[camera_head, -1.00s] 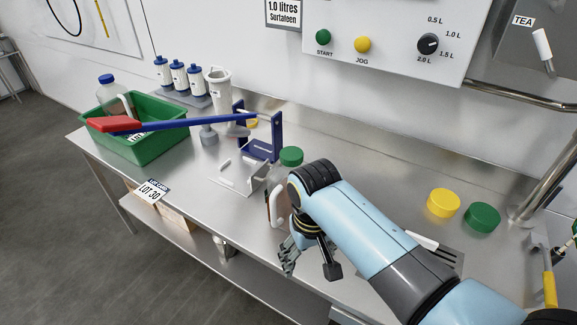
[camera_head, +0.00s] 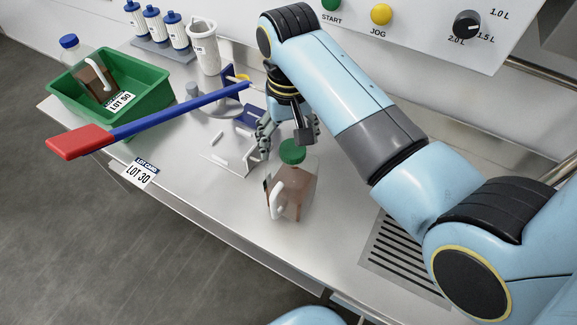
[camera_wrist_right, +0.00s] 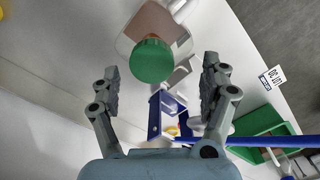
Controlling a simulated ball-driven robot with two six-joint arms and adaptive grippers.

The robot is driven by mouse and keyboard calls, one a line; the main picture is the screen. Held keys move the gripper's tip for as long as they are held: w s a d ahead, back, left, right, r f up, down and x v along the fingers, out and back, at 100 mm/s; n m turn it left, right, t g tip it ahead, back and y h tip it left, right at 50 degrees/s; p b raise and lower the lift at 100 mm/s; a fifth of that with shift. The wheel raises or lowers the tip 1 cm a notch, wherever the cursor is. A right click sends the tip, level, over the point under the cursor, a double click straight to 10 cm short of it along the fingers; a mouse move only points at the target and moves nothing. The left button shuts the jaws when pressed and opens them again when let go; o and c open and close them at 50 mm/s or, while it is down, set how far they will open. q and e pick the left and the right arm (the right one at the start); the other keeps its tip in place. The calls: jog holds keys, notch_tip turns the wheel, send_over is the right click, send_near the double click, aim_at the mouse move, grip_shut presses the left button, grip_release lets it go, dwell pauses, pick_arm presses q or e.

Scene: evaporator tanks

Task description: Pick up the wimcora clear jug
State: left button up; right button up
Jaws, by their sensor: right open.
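A clear jug (camera_head: 290,196) with a green cap (camera_head: 292,151), a white handle and brown contents stands on the steel bench. Another clear jug (camera_head: 92,78) with a blue cap and brown contents stands in the green bin. I cannot read a name on either jug. My right gripper (camera_head: 284,136) is open just behind the green cap in the head view. In the right wrist view, the green cap (camera_wrist_right: 152,61) shows between the spread fingers of my right gripper (camera_wrist_right: 161,72), and the jug body (camera_wrist_right: 150,25) lies beyond. I cannot tell whether they touch. My left gripper is out of view.
A white beaker (camera_head: 204,45) and several blue-capped bottles (camera_head: 153,22) stand at the back. The bench right of the jug is clear up to a slotted grate (camera_head: 395,255).

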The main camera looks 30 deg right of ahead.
aim_at(294, 150)
jog(key=f, duration=0.2)
jog(key=d+f+p, duration=0.1)
jog(key=shift+s+f, duration=0.3)
jog(key=shift+f, duration=0.1)
jog(key=shift+a+f, duration=0.1)
jog(key=shift+f, duration=0.25)
jog(key=shift+c, duration=1.4)
jog(key=c, duration=0.7)
grip_shut()
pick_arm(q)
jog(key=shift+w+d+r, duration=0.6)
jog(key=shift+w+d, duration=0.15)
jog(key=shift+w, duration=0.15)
pick_arm(e)
jog(key=shift+w, duration=0.1)
